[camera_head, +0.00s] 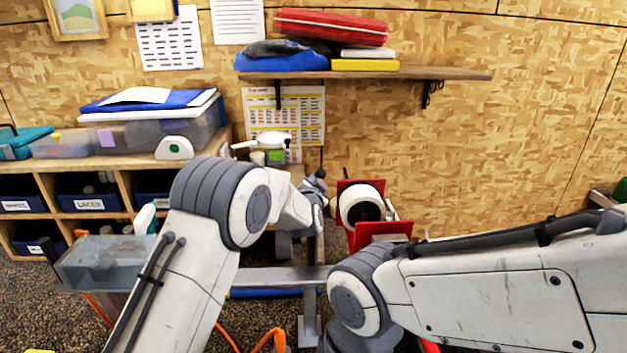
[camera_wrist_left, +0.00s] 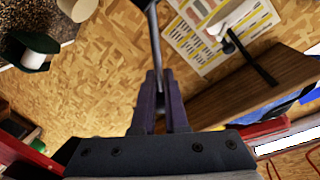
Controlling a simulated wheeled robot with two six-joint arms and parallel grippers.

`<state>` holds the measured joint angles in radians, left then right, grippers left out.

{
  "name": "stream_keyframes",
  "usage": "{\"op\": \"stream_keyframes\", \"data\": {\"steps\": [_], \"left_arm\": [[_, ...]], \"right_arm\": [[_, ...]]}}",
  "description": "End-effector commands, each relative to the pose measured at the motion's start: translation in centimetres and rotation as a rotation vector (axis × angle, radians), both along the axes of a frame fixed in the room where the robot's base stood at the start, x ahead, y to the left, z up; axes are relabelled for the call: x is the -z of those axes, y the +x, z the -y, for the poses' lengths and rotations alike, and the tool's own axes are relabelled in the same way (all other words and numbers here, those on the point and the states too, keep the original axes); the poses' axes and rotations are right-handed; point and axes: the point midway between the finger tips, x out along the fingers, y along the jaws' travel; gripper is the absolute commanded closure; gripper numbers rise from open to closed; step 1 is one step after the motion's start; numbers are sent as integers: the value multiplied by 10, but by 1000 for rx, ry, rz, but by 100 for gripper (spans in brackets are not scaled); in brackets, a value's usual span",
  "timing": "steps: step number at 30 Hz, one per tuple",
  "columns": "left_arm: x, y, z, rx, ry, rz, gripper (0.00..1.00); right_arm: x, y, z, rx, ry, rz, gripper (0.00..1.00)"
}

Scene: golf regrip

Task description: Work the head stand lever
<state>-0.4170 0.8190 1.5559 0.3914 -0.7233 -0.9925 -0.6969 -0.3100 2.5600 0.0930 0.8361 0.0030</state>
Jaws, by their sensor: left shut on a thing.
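My left gripper (camera_head: 319,180) is at the end of my left arm, near the middle of the head view and small there. In the left wrist view its two dark fingers (camera_wrist_left: 160,108) are shut on a thin dark rod (camera_wrist_left: 156,52), which looks like the lever. The rod runs up and out of the top of that view. In the head view the lever is too small to tell apart from the gripper. A red stand (camera_head: 384,230) with a white round part is just right of the gripper. My right gripper is out of view; only the arm shows.
A wooden shelf (camera_head: 440,73) with a red case (camera_head: 332,27) is on the wall above. A cubby unit (camera_head: 125,185) with bins stands at the left. A grey metal beam (camera_head: 285,277) lies below my left wrist. The wall area at the right is clear.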

Motion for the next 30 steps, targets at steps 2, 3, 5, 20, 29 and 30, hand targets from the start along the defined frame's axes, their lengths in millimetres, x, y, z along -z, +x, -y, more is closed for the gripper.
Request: {"op": "stream_keyframes", "data": {"steps": [2,3,5,20,29,30], "left_arm": [[-7,0,4,7,-2,15,100],[-7,0,4,7,-2,15,100],[-7,0,4,7,-2,15,100],[-4,0,1,3,-2,8,59],[-4,-33,-3,5,-2,7,59],[-4,-41,-4,6,-2,7,59]], "right_arm": [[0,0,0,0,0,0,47],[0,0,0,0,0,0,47],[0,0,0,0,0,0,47],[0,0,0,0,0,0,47],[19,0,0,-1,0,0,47],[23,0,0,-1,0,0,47]]}}
